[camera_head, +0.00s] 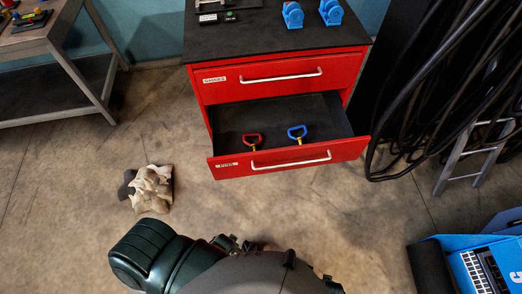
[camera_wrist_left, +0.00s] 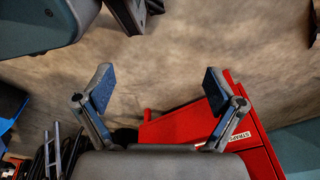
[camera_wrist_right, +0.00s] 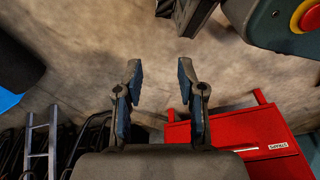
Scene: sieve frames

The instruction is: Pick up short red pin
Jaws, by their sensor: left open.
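The short red pin (camera_head: 252,139) lies in the open lower drawer (camera_head: 228,113) of the red cabinet in the head view. Its red loop handle points away from the drawer front, with a brass-coloured shank below it. A pin with a blue handle (camera_head: 297,133) lies to its right, apart from it. My left gripper (camera_wrist_left: 158,85) is open and empty in the left wrist view. My right gripper (camera_wrist_right: 160,76) has its fingers apart with nothing between them in the right wrist view. Neither gripper shows in the head view, and neither wrist view shows the pins.
The upper drawer (camera_head: 268,77) is shut. Blue shackle-like parts (camera_head: 330,12) stand on the cabinet top. Black cables (camera_head: 440,100) hang at right. A workbench (camera_head: 38,48) stands at left. A pale crumpled object (camera_head: 150,187) lies on the floor, with clear floor around it.

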